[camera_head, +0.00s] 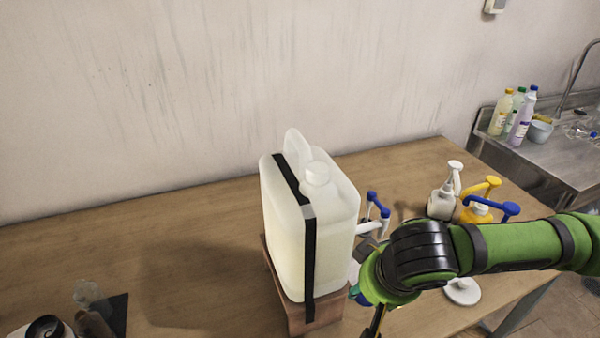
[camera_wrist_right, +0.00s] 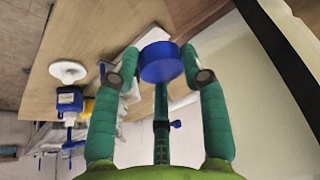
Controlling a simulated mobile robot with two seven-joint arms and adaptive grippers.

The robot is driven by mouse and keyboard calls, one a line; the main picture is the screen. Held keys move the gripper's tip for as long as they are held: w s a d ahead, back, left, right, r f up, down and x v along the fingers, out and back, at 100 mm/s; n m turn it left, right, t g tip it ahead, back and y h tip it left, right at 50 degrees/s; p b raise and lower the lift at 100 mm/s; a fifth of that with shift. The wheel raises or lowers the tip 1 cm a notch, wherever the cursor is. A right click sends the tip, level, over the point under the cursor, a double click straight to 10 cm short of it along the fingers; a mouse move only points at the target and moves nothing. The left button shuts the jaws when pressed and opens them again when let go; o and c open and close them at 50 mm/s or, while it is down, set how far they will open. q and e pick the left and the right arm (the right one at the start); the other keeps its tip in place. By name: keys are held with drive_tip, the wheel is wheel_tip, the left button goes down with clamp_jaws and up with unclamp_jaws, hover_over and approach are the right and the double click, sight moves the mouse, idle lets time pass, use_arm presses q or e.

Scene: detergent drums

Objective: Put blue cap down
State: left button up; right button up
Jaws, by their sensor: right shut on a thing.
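My right gripper (camera_wrist_right: 160,75) is shut on a blue cap (camera_wrist_right: 160,62), which sits between its two green fingers in the right wrist view. In the head view my right gripper (camera_head: 366,292) is low beside the right side of a white jerrycan (camera_head: 335,225), and my own arm hides much of it. The jerrycan stands upright on a wooden block (camera_head: 318,318) with a black strap around it. I cannot tell from the wrist view whether the cap touches any surface. My left gripper is not in view.
Several pump bottles, one with a yellow pump (camera_head: 480,187) and one with a white pump (camera_head: 450,180), stand behind my right arm. A white disc (camera_head: 462,292) lies near the right edge of the wooden table (camera_head: 195,240). The table left of the jerrycan is largely clear.

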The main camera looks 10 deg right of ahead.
drive_tip(key=s+a+r+n+g+y, duration=0.1)
drive_tip(key=s+a+r+n+y, duration=0.15)
drive_tip(key=a+r+n, duration=0.8)
drive_tip(key=r+m, duration=0.1)
drive_tip(key=m, duration=0.1)
drive_tip(key=d+r+m, duration=0.1)
drive_tip(key=m, duration=0.1)
drive_tip(key=d+r+m+h, duration=0.1)
drive_tip(key=m, duration=0.1)
drive_tip(key=shift+w, duration=0.2)
